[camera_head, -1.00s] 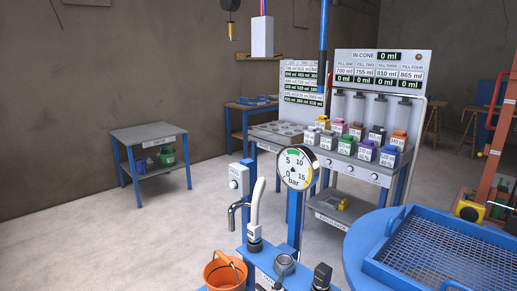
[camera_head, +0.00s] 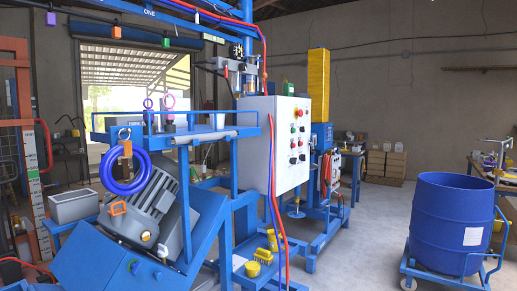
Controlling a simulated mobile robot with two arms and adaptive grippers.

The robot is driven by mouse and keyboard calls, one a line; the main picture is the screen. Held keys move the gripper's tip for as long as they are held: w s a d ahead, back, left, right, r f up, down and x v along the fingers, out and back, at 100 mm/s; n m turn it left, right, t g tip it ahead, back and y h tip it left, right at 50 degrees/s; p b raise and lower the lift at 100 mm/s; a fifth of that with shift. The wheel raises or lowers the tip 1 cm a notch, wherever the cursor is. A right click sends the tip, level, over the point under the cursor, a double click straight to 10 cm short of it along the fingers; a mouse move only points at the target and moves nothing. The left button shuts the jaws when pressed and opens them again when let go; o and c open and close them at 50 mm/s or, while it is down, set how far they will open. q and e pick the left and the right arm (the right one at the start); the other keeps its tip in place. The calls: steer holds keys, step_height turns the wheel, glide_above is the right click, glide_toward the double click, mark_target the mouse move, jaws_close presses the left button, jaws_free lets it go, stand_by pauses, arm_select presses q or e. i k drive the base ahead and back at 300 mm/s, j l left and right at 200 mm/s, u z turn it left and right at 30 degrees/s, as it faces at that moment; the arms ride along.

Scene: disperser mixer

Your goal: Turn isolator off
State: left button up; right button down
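A light grey control box (camera_head: 276,145) is mounted on the blue machine frame near the middle of the head view. Its right-hand face carries several small red, green and black buttons or knobs (camera_head: 297,141). I cannot tell which of these, if any, is the isolator, or how it is set. Neither of my grippers is in view.
A grey motor (camera_head: 150,205) on a tilted blue mount stands at the left front. Red and blue hoses hang before the control box. A blue drum (camera_head: 450,225) on a wheeled dolly stands at the right. Open floor (camera_head: 352,240) lies between the machine and drum.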

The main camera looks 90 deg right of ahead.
mark_target(293, 160)
steer(key=z, duration=3.05)
steer(key=i+l+u, duration=0.2)
steer(key=i+l, duration=1.3)
steer(key=l, duration=0.1)
